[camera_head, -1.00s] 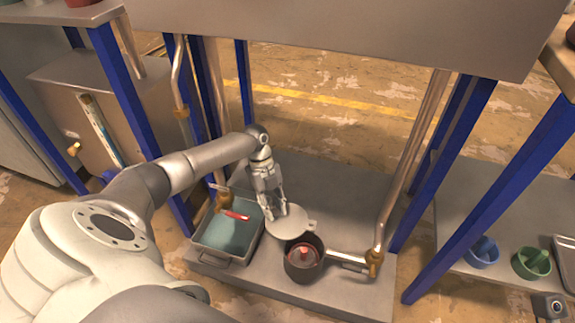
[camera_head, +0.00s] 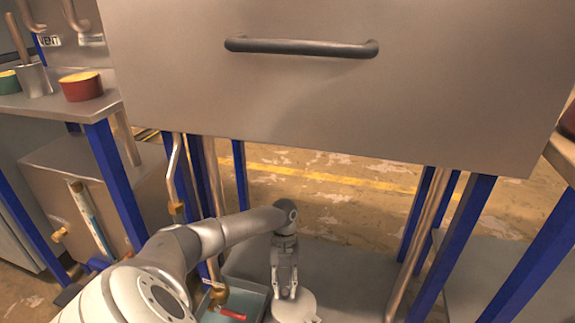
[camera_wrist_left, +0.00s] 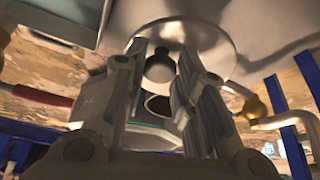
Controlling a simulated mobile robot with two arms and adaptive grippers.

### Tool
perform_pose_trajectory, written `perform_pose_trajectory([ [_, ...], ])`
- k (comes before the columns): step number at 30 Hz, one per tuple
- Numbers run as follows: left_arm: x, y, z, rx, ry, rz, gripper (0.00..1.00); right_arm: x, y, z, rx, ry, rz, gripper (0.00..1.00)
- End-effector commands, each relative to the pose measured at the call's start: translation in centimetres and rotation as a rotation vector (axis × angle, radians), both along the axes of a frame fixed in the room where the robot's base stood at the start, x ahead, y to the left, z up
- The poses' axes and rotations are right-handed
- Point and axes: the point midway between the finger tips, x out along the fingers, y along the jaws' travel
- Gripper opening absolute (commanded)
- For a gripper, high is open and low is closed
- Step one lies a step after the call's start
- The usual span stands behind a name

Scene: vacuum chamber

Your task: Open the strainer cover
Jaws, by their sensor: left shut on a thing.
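The strainer cover (camera_head: 297,308) is a pale round disc at the bottom edge of the head view. In the left wrist view the cover (camera_wrist_left: 215,45) fills the upper middle, with a dark round knob (camera_wrist_left: 159,70) between the fingers. My left gripper (camera_head: 285,293) points down at the cover from above and is shut on its knob; its fingers also show in the wrist view (camera_wrist_left: 163,54). The strainer pot is below the head view's edge. My right gripper is not in view.
A large metal cabinet with a dark handle (camera_head: 302,47) hangs above my arm. A teal-lined tray (camera_head: 252,304) and a red-handled valve (camera_head: 232,315) lie left of the cover. Blue posts (camera_head: 458,245) and a copper pipe (camera_head: 418,250) stand at right.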

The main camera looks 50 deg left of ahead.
Motion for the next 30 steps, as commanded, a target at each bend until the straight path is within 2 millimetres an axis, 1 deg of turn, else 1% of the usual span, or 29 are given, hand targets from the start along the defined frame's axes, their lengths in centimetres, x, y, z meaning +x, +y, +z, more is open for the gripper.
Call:
perform_pose_trajectory([
  [1, 0.1, -0.3, 0.0, -0.008, -0.001, -0.004, 0.0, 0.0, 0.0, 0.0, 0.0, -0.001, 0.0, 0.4],
  [11, 0.1, -0.4, 0.0, -0.009, -0.001, -0.006, 0.0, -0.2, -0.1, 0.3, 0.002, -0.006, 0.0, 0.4],
  [12, 0.1, -0.4, 0.0, -0.009, -0.001, -0.006, 0.31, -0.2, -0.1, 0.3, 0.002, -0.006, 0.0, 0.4],
  [16, 0.0, -0.3, 0.0, -0.007, -0.001, -0.004, 0.48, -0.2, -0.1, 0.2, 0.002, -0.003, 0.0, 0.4],
  [17, 0.0, -0.3, 0.0, -0.007, -0.001, -0.004, 0.5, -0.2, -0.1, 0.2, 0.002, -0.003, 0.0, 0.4],
  [26, 0.0, -0.1, 0.1, -0.003, 0.0, -0.002, 0.5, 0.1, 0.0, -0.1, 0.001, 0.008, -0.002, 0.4],
  [29, 0.2, 0.1, 0.7, -0.002, -0.002, -0.002, 0.5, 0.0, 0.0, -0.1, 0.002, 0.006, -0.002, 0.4],
  [30, 0.4, 0.3, 1.1, -0.001, -0.003, -0.002, 0.5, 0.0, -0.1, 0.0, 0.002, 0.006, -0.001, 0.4],
])
